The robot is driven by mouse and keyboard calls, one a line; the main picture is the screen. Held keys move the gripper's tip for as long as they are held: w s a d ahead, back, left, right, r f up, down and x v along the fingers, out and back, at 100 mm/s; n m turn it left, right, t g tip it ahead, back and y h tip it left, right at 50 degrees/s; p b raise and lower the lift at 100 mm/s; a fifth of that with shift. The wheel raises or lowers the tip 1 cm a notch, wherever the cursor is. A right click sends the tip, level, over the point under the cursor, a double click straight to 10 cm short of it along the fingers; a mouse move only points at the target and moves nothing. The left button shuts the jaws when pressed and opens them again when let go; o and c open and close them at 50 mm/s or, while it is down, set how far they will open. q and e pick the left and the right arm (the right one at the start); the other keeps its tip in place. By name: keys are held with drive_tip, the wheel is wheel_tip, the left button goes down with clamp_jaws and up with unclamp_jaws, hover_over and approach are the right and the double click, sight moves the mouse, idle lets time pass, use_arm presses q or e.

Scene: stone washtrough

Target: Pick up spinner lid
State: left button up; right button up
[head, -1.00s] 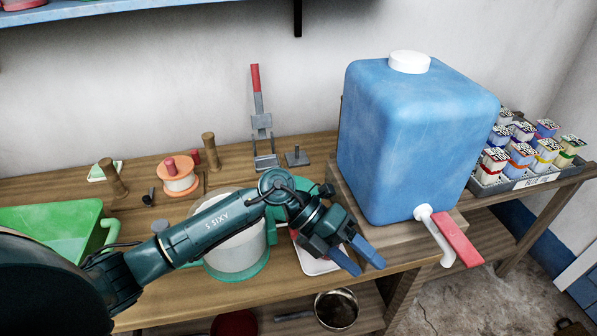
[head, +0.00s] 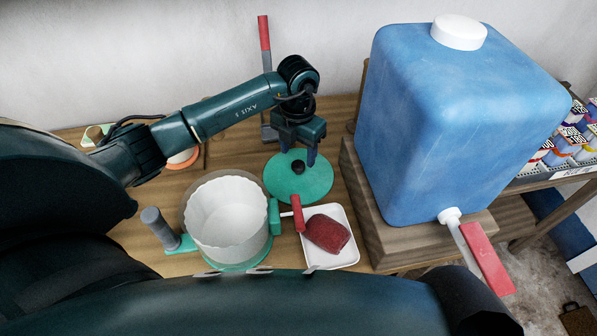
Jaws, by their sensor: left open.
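The spinner lid (head: 318,185) is a flat green disc with a dark knob (head: 298,167) at its middle. It lies on the wooden table in the head view, behind the white tray. My left gripper (head: 298,153) points down over the lid. Its two fingers are apart, on either side of and just above the knob, and hold nothing visible. I cannot tell whether they touch the knob. The spinner bowl (head: 228,215), clear with a white liner and green base, stands open to the left of the lid. My right gripper is not in view.
A white tray (head: 345,258) with a dark red block (head: 327,233) lies in front of the lid. A red handle (head: 298,213) stands between bowl and tray. A large blue water container (head: 460,120) on a wooden stand (head: 370,200) limits room at right. A red-handled tool (head: 264,35) stands behind.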

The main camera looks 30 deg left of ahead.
sight(298, 164)
use_arm(q)
drive_tip(key=shift+w+f+p, duration=0.15)
drive_tip(key=shift+f+p, duration=0.45)
drive_tip(key=shift+f, duration=2.45)
drive_tip(key=shift+c, duration=0.3)
drive_tip(key=c, duration=1)
